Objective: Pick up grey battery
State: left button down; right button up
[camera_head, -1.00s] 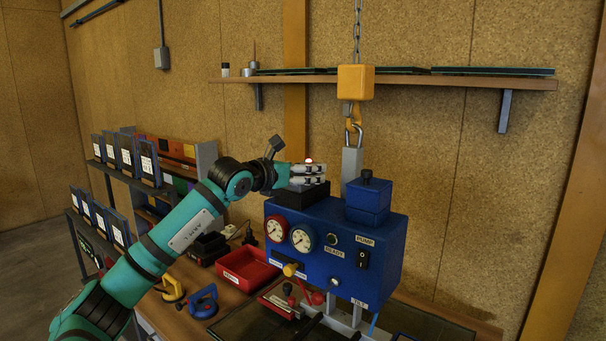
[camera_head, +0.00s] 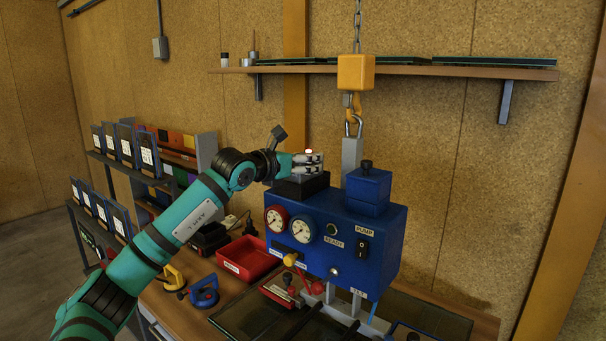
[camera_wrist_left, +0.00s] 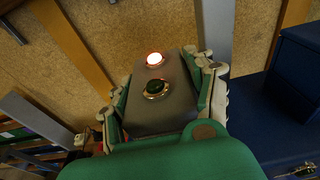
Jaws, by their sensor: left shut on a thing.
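The grey battery (camera_wrist_left: 155,106) is a grey block with a glowing red light and a dark green button on one face. It sits between the fingers of my left gripper (camera_wrist_left: 165,100) in the left wrist view. In the head view my left gripper (camera_head: 308,163) is shut on it, just above a dark block (camera_head: 298,187) on top of the blue pump box (camera_head: 335,245). The fingers mostly hide the battery there. I cannot tell whether it touches the dark block. My right gripper is not in view.
A blue block (camera_head: 367,187) stands right of the gripper on the pump box. A yellow hook block (camera_head: 355,72) hangs from a chain above. A red tray (camera_head: 250,258) and suction cups (camera_head: 204,292) lie on the bench. A wall shelf (camera_head: 420,71) runs behind.

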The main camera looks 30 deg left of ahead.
pick_arm(q)
jog(key=shift+r, duration=0.25)
